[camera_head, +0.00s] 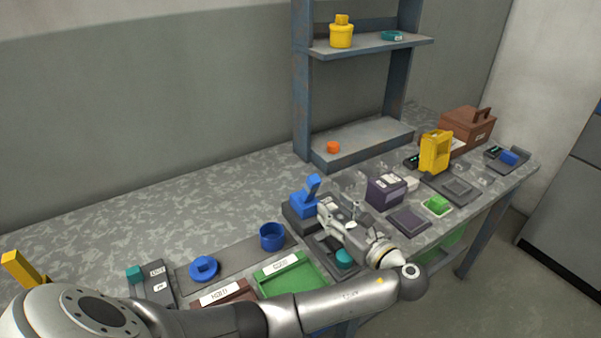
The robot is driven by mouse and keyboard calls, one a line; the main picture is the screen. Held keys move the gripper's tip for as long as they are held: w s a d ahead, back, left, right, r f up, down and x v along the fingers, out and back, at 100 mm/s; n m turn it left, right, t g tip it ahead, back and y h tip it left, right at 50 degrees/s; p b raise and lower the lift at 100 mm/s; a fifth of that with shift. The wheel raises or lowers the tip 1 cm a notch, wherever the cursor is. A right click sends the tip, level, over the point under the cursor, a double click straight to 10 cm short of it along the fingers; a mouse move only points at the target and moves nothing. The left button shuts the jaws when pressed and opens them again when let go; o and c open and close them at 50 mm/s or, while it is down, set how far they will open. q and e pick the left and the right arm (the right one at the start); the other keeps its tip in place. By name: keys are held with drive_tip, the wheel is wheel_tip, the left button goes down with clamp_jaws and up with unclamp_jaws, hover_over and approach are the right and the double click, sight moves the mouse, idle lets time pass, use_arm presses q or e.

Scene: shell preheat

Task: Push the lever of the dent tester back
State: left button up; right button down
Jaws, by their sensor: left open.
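A device with a dark base (293,218) and a tilted blue lever (312,184) stands near the middle of the worktable; I take it to be the dent tester. My left gripper (325,210) is open, with its fingers beside the blue part of this device, at its right. I cannot tell whether they touch it. The gripper and wrist hide part of the device. A teal round piece (344,258) shows under the wrist. My right gripper is not in view.
A blue cup (271,236), a green tray (291,277) and a blue knobbed disc (204,268) lie left of the gripper. A dark purple box (385,191) and a yellow device (435,152) stand to the right. A shelf (366,143) rises behind. The table's back left is clear.

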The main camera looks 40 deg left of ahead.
sight(316, 187)
use_arm(q)
drive_tip(key=shift+y, duration=0.3)
drive_tip(key=x, duration=0.2)
drive_tip(key=r+x, duration=0.1)
drive_tip(key=x, duration=0.2)
drive_tip(key=shift+w+a+r+p, duration=0.1)
drive_tip(key=shift+p, duration=0.25)
drive_tip(key=x, duration=0.4)
drive_tip(key=shift+w+a+f, duration=0.15)
drive_tip(key=shift+a+f, duration=0.1)
drive_tip(key=shift+w+a, duration=0.15)
drive_tip(key=shift+a, duration=0.2)
drive_tip(key=shift+w+a, duration=0.1)
drive_tip(key=shift+a, duration=0.1)
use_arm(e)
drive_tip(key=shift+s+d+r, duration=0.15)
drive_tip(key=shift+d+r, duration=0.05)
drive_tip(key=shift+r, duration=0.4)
use_arm(q)
drive_tip(key=shift+c, duration=0.4)
clamp_jaws()
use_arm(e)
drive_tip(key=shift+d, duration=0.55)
